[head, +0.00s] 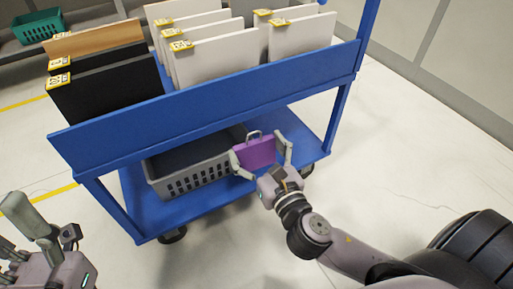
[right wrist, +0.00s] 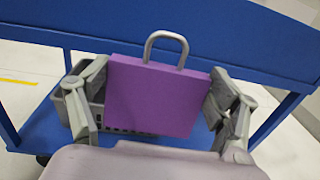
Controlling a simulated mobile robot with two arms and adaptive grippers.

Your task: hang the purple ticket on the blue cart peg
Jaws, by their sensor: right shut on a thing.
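The purple ticket (head: 257,153) is a flat purple plate with a grey loop handle on its top edge. My right gripper (head: 259,156) is shut on it, one finger at each side edge. In the right wrist view the ticket (right wrist: 155,98) is upright, slightly tilted, with its loop free above the fingers. It is in front of the blue cart (head: 215,95), below the upper shelf's front panel. I cannot make out a peg clearly on the cart. My left gripper (head: 18,225) is at the lower left, empty, its fingers apart.
The cart's upper shelf holds black boards (head: 105,85), a brown board (head: 95,38) and several white boards (head: 215,60) with yellow tags. A grey basket (head: 190,178) sits on the lower shelf. A teal basket (head: 38,27) is at the back left. The floor right of the cart is clear.

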